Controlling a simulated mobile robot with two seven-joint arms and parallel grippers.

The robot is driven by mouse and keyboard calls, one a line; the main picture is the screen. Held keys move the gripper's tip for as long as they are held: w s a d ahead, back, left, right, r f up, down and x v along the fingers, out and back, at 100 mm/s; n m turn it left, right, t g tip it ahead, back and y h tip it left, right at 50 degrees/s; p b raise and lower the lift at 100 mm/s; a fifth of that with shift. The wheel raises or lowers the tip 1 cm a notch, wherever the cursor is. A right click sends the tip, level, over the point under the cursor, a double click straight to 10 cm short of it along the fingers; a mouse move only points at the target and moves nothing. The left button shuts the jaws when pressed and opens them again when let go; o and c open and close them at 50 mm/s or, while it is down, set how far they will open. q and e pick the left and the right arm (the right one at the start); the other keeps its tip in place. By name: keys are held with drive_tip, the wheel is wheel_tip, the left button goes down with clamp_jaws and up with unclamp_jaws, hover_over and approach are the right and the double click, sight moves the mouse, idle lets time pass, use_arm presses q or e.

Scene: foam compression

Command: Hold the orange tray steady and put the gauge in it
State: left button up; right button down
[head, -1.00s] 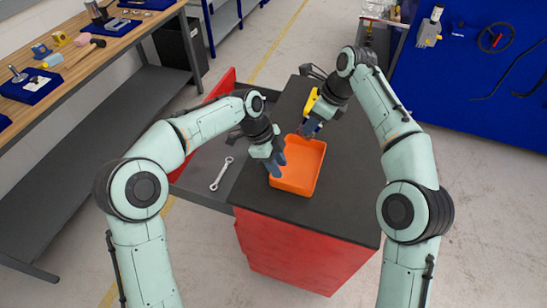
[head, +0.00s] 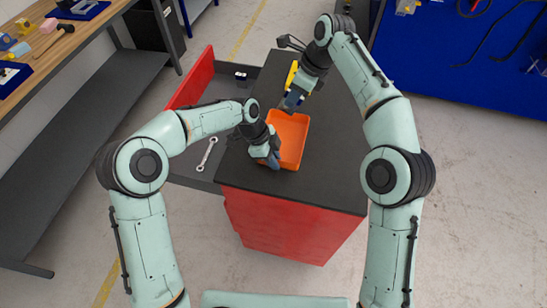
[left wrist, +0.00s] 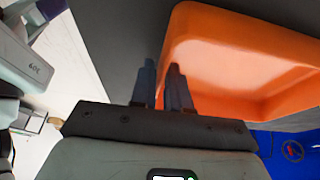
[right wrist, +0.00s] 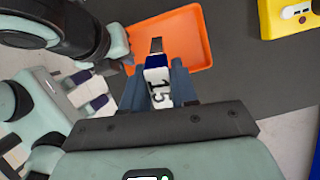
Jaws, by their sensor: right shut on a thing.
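The orange tray (head: 291,143) lies on the dark top of a red cabinet; it also shows in the left wrist view (left wrist: 240,60) and the right wrist view (right wrist: 185,40). My left gripper (head: 272,163) is at the tray's near left wall. In the left wrist view its fingers (left wrist: 163,85) are close together, one on each side of the wall. My right gripper (head: 292,104) is at the tray's far end. The tray's floor shows empty.
A yellow device (right wrist: 288,18) lies on the cabinet top beyond the tray. A wrench (head: 207,153) lies in the open drawer at the left. A workbench (head: 90,30) with tools stands at the far left. The cabinet top right of the tray is clear.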

use_arm(q)
clamp_jaws()
use_arm(e)
wheel_tip(320, 180, down, 11)
drive_tip(key=shift+r, duration=0.15)
idle(1.0)
use_arm(q)
drive_tip(key=shift+r, duration=0.1)
use_arm(e)
drive_tip(key=c, duration=0.8)
unclamp_jaws()
drive_tip(key=v, duration=1.2)
